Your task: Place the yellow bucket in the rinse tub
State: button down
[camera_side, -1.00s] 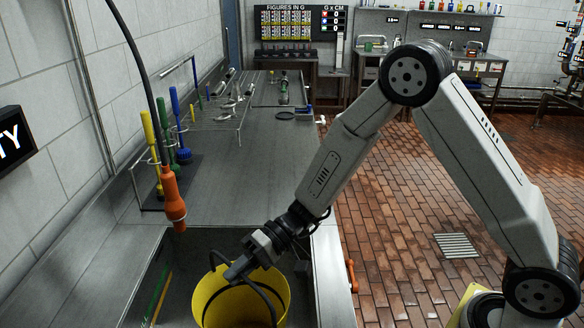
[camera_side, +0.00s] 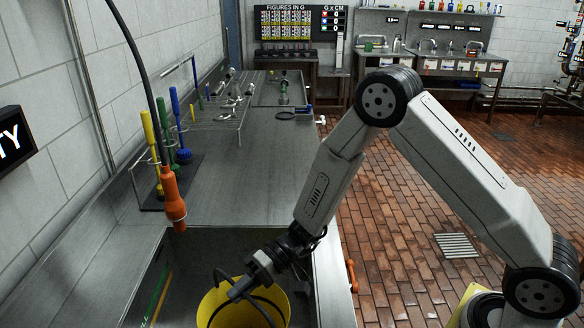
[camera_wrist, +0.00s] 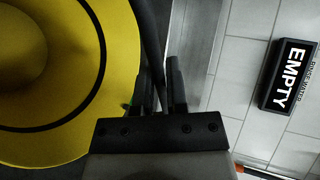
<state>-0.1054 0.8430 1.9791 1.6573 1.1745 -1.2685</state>
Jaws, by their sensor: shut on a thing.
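The yellow bucket (camera_side: 215,304) is at the bottom of the side view, partly cut off by the frame edge, down inside the rinse tub (camera_side: 190,250). My gripper (camera_side: 237,293) is shut on the bucket's dark handle (camera_side: 222,276), which arches over the rim. In the wrist view the bucket (camera_wrist: 100,140) fills the left side, and my gripper (camera_wrist: 160,85) has its two dark fingers beside the handle (camera_wrist: 148,40). The bucket's base and whether it touches the tub floor are hidden.
An orange spray nozzle (camera_side: 173,200) hangs on a hose above the tub's left rim. A rack of brushes (camera_side: 165,150) stands behind it. The steel counter (camera_side: 240,190) behind the tub is mostly clear. An EMPTY sign (camera_wrist: 287,75) is on the wall.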

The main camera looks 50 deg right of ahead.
jog(key=shift+f, duration=0.1)
jog(key=c, duration=0.7)
grip_release()
jog(key=shift+o, duration=0.2)
jog(key=shift+d+r, duration=0.2)
jog(key=v, duration=1.1)
jog(key=shift+d+r, duration=0.15)
jog(key=shift+d, duration=0.15)
jog(key=shift+s, duration=0.2)
